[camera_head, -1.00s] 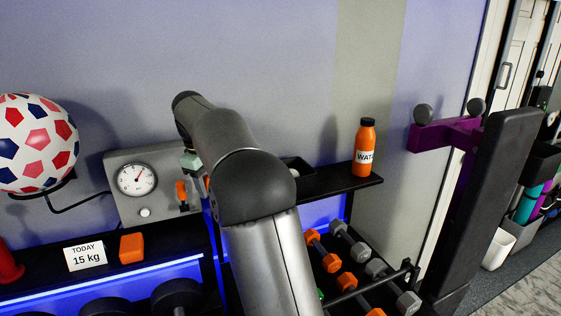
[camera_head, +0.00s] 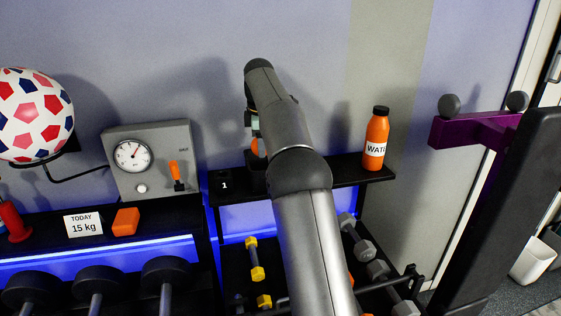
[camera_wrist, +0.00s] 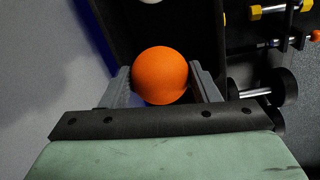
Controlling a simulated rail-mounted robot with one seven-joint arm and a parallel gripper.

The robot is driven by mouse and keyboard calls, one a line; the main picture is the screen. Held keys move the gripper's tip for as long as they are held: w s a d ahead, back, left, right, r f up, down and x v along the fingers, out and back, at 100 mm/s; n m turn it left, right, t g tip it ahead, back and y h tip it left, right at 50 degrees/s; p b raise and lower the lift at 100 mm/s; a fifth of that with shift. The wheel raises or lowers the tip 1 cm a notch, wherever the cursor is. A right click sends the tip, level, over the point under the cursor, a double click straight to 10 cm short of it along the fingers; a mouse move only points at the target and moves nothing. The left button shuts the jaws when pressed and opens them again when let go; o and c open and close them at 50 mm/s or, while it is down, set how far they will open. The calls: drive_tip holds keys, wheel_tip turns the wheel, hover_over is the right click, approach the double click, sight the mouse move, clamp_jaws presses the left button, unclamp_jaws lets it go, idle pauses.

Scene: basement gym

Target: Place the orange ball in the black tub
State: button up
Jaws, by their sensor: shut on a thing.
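My gripper (camera_wrist: 165,85) is shut on the orange ball (camera_wrist: 161,74), with a grey finger on each side of it in the wrist view. In the head view a bit of the orange ball (camera_head: 261,147) shows at the left edge of my arm, above the black shelf. A black box-like shape (camera_head: 257,181) stands under it, partly covered by my arm. It may be the black tub, but I cannot see its rim or opening clearly. In the wrist view the surface behind the ball is dark, and no tub rim is clear.
An orange water bottle (camera_head: 376,139) stands at the right of the black shelf (camera_head: 345,178). A small marker reading 1 (camera_head: 225,185) is at its left. A gauge box (camera_head: 152,158) is farther left. Dumbbells (camera_head: 257,273) lie below the shelf.

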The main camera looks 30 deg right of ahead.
drive_tip(key=f, duration=0.3)
drive_tip(key=shift+a, duration=0.3)
drive_tip(key=shift+f, duration=2.35)
drive_tip(key=shift+d+f, duration=0.1)
drive_tip(key=shift+f, duration=0.05)
drive_tip(key=o, duration=0.7)
drive_tip(key=shift+o, duration=0.2)
